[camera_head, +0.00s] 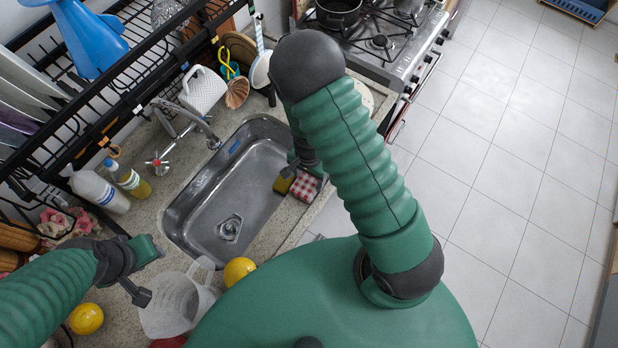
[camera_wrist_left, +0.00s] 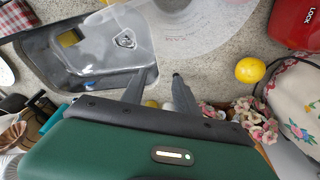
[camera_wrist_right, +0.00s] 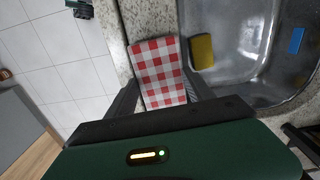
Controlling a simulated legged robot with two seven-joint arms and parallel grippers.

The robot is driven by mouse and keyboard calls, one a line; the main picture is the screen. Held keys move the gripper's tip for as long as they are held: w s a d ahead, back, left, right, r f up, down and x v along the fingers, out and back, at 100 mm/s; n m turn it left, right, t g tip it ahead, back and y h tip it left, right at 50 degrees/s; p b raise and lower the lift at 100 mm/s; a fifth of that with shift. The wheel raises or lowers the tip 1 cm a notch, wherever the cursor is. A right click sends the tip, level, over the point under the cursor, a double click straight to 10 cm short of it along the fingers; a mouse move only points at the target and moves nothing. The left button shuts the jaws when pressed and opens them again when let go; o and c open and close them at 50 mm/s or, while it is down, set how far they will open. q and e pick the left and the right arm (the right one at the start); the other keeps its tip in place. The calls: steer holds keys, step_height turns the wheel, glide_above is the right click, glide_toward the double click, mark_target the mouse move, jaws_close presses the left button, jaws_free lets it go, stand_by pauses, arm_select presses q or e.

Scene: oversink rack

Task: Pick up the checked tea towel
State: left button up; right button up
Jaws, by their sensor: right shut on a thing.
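The red-and-white checked tea towel (camera_head: 306,186) is on the counter strip at the sink's front edge, below my right arm. In the right wrist view the towel (camera_wrist_right: 160,68) extends up from between the fingers. My right gripper (camera_wrist_right: 161,84) is shut on the towel, with a finger at each side of it; in the head view my arm partly hides this gripper. My left gripper (camera_wrist_left: 164,76) is open and empty, over the counter by the clear plastic jug (camera_head: 176,304).
The steel sink (camera_head: 206,196) has a yellow sponge (camera_wrist_right: 202,52) at its edge beside the towel. A dish rack (camera_head: 75,140), bottles (camera_head: 100,190) and the tap (camera_head: 190,122) stand behind the sink. Lemons (camera_head: 239,270) lie near the jug. The stove (camera_head: 380,45) is beyond; the floor at right is clear.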

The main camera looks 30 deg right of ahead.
steer(key=r, duration=0.3)
steer(key=shift+s+a, duration=0.15)
steer(key=shift+a, duration=0.05)
steer(key=s+a, duration=0.2)
steer(key=s+a+b, duration=0.1)
steer(key=s+a, duration=0.2)
steer(key=s+a+r, duration=0.1)
steer(key=s+a, duration=0.1)
steer(key=a, duration=0.1)
steer(key=shift+s+a+b, duration=0.15)
steer(key=shift+s+b, duration=0.2)
steer(key=shift+b, duration=0.05)
steer(key=shift+s+a+r+p, duration=0.25)
steer(key=shift+s+a+p, duration=0.15)
steer(key=shift+s+a, duration=0.2)
steer(key=shift+s+a+r+p, duration=0.2)
steer(key=shift+s+a+p, duration=0.15)
steer(key=shift+s+a, duration=0.25)
steer(key=shift+s+a+f, duration=0.1)
steer(key=shift+s+a, duration=0.1)
steer(key=shift+a, duration=0.2)
steer(key=shift+d+f, duration=0.1)
